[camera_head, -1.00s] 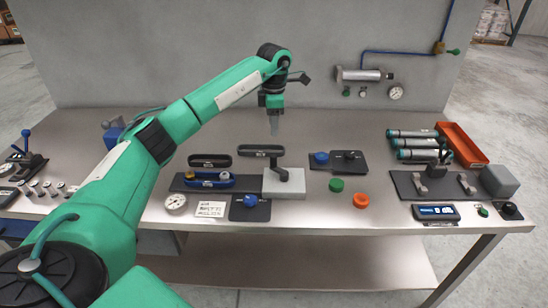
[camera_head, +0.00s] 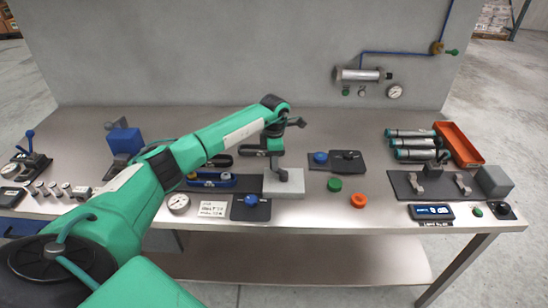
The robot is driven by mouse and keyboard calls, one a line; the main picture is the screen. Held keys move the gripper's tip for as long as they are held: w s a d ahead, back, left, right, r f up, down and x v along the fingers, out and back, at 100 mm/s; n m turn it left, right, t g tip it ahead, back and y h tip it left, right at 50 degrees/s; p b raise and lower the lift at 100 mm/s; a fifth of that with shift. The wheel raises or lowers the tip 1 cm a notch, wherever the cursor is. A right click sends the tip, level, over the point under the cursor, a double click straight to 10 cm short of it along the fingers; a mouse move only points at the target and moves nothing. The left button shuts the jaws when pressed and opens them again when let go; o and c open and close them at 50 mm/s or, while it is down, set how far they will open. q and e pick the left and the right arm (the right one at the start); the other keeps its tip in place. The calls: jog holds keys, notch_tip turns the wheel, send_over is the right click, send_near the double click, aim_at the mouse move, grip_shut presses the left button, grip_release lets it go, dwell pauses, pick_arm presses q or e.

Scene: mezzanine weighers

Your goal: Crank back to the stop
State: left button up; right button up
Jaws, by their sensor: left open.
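The crank is a dark arm on a pale grey block (camera_head: 284,187) at the middle of the bench. Its hub (camera_head: 282,175) stands on the block, and part of its bar (camera_head: 251,150) shows left of my gripper. My left gripper (camera_head: 275,163) points down at the crank, just above and behind the hub in the picture. It is open. Its fingers are small and overlap the crank, so I cannot tell whether they touch or straddle it. My right gripper is not in view.
A blue knob on a dark plate (camera_head: 264,212), a paper card (camera_head: 212,209) and a dial (camera_head: 178,203) lie in front. Green (camera_head: 334,184) and orange (camera_head: 358,200) buttons sit to the right. Grey cylinders and an orange tray (camera_head: 460,146) stand further right. The back-centre bench is clear.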

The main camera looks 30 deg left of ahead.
pick_arm(q)
jog(key=shift+c, duration=0.4)
grip_shut()
jog(key=n, duration=0.1)
jog(key=s+n, duration=0.1)
jog(key=n, duration=0.1)
jog(key=shift+s, duration=0.15)
jog(key=n, duration=0.1)
jog(key=s+n, duration=0.1)
jog(key=n, duration=0.3)
jog(key=shift+s+d+b, duration=0.3)
jog(key=n, duration=0.1)
jog(key=s+d+n, duration=0.1)
jog(key=n, duration=0.3)
jog(key=shift+s+d, duration=0.25)
jog(key=n, duration=0.2)
jog(key=d+n, duration=0.1)
jog(key=n, duration=0.1)
jog(key=d+n, duration=0.1)
jog(key=n, duration=0.1)
jog(key=shift+s, duration=0.3)
jog(key=shift+r, duration=0.1)
